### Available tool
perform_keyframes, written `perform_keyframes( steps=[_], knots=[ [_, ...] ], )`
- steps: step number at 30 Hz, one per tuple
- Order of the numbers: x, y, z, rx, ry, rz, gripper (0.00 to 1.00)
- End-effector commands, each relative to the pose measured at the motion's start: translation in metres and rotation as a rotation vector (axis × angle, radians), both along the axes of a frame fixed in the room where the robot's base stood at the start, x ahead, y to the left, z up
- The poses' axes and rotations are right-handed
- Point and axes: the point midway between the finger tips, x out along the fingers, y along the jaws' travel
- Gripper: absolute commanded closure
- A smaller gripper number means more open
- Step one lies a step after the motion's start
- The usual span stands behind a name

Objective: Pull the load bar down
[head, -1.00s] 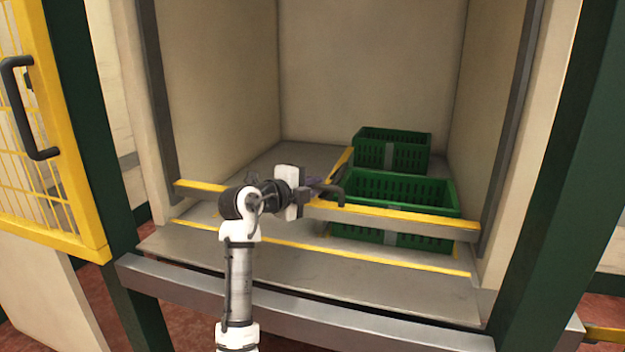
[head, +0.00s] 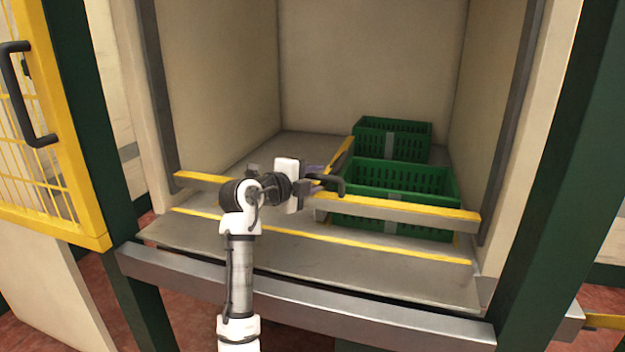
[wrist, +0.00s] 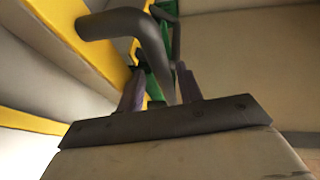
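The load bar (head: 420,210) is a grey beam with a yellow top, crossing the cell opening low down, just above the platform. A dark bent handle (head: 334,181) stands out from its middle. My gripper (head: 314,182) is at this handle, partly hidden by my wrist. In the wrist view, the handle (wrist: 155,48) passes between the two fingers of my gripper (wrist: 160,88). The fingers are apart, with a visible gap between the left finger and the handle. Contact on the right finger is unclear. The bar's yellow face (wrist: 70,30) fills the upper left there.
Two green crates stand behind the bar: a front one (head: 400,172) and a rear one (head: 411,129). A yellow stripe (head: 350,245) marks the platform (head: 300,259). Dark green posts (head: 560,170) flank the opening. A yellow mesh door (head: 75,210) stands open at the left.

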Motion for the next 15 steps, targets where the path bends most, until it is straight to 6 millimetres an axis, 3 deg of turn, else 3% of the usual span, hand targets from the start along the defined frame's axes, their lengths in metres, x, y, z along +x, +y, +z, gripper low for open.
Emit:
perform_keyframes(
  steps=[7,15],
  knots=[
    [-0.016,0.014,0.005,-0.001,-0.004,0.002,0.64],
    [-0.064,0.051,0.016,0.0,-0.002,0.003,0.64]
  ],
)
